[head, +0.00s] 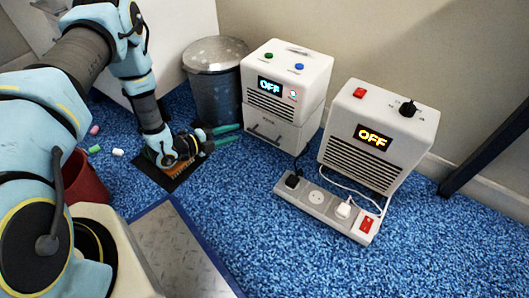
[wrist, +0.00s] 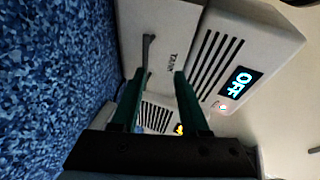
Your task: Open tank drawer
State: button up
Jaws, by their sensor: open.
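The tank drawer (head: 283,133) is the lower white part of the left machine, a dehumidifier-like box (head: 288,78) with a lit OFF display. Its front looks flush with the body. A dark bar handle (head: 264,136) runs across the drawer front. In the wrist view the drawer front (wrist: 165,22) carries the label TANK, and the handle (wrist: 148,55) appears beyond the fingertips, toward the left finger. My gripper (head: 228,134) is open and empty, with its green fingers toward the drawer and a gap to the handle. The fingers (wrist: 157,82) also show in the wrist view.
A second white machine (head: 376,132) with an OFF display stands to the right. A power strip (head: 327,206) with plugs and cords lies in front of it. A grey bin (head: 216,85) stands left of the drawer. Blue carpet (head: 235,200) in front is clear.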

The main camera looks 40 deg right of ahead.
aim_at(264, 137)
jog(key=shift+m+g+h, duration=0.4)
jog(key=shift+m+g, duration=0.2)
jog(key=shift+m, duration=0.1)
jog(key=s+d+f+b, duration=0.1)
jog(key=d+f+b, duration=0.1)
jog(key=d, duration=0.1)
jog(key=s+d+f+b, duration=0.1)
jog(key=s+d, duration=0.1)
jog(key=d, duration=0.1)
jog(key=s+d+f+b, duration=0.1)
jog(key=d+f+b, duration=0.1)
jog(key=d, duration=0.1)
jog(key=shift+s+d+f+b, duration=0.15)
jog(key=shift+s+f+b, duration=0.15)
jog(key=shift+b, duration=0.05)
jog(key=shift+s+d, duration=0.1)
jog(key=shift+d, duration=0.6)
jog(key=shift+c, duration=0.2)
grip_shut()
jog(key=shift+a, duration=0.1)
